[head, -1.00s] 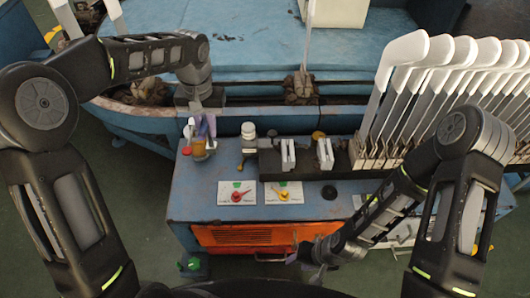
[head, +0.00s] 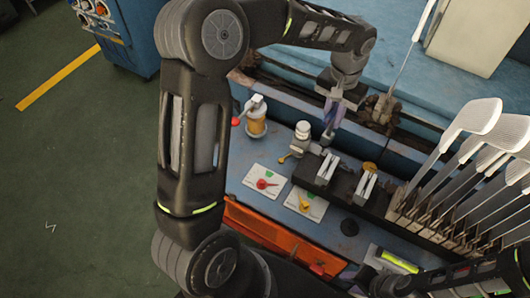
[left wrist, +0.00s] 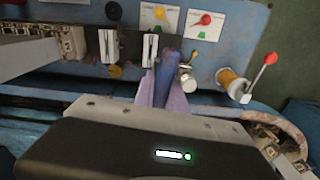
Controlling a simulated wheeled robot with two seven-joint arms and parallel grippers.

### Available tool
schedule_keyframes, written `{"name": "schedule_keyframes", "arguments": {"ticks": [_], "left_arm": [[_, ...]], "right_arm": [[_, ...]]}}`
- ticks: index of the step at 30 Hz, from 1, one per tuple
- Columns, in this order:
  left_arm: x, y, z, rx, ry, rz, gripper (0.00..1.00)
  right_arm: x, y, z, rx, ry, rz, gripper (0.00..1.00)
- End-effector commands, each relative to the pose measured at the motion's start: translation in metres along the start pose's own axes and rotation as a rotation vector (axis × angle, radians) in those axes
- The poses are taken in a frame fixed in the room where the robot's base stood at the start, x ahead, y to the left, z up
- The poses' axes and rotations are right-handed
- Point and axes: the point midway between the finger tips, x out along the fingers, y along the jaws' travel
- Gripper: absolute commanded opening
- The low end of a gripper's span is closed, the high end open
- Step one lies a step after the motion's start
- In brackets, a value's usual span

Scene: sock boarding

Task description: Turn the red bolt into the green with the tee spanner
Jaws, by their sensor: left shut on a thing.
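The red bolt (head: 265,184) sits on a white plate with a green patch, left of a similar plate with a yellow pointer (head: 304,204). In the left wrist view the red bolt (left wrist: 206,20) is at the top right.
Black blocks with pale clamps (head: 326,168) lie right of the plates. White sock boards (head: 470,125) stand at right.

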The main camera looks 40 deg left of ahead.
Motion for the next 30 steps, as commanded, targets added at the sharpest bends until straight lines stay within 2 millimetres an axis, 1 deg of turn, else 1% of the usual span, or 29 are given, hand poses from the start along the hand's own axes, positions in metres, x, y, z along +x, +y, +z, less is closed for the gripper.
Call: {"name": "schedule_keyframes", "arguments": {"ticks": [4, 7, 11, 14, 17, 18, 21, 25, 27, 30], "left_arm": [[0.001, -0.002, 0.0, 0.007, 0.0, 0.0, 0.0], [0.007, -0.011, 0.002, 0.037, -0.001, 0.0, 0.0], [0.025, -0.034, 0.01, 0.129, -0.005, 0.0, 0.0], [0.046, -0.059, 0.022, 0.245, -0.007, 0.001, 0.0], [0.07, -0.086, 0.041, 0.394, -0.008, 0.002, 0.0], [0.08, -0.095, 0.051, 0.458, -0.009, 0.004, 0.0], [0.102, -0.115, 0.077, 0.623, -0.007, 0.005, 0.0], [0.123, -0.13, 0.107, 0.803, -0.004, 0.005, 0.0], [0.13, -0.134, 0.118, 0.871, -0.001, 0.003, 0.0], [0.136, -0.136, 0.128, 0.925, 0.001, 0.001, 0.0]], "right_arm": [[-0.001, 0.0, 0.0, 0.0, 0.0, 0.0, 0.36], [-0.004, -0.001, 0.0, 0.001, 0.0, 0.0, 0.36], [-0.011, -0.004, 0.0, 0.001, 0.0, 0.0, 0.36], [-0.019, -0.007, 0.0, 0.001, 0.0, 0.0, 0.36], [-0.028, -0.011, 0.0, 0.002, 0.0, 0.0, 0.36], [-0.032, -0.012, 0.0, 0.002, 0.0, 0.0, 0.36], [-0.04, -0.016, -0.001, 0.002, 0.0, 0.0, 0.36], [-0.048, -0.019, -0.001, 0.003, 0.0, -0.001, 0.36], [-0.05, -0.02, -0.001, 0.003, 0.0, -0.001, 0.36], [-0.051, -0.02, -0.001, 0.003, 0.0, -0.001, 0.36]]}}
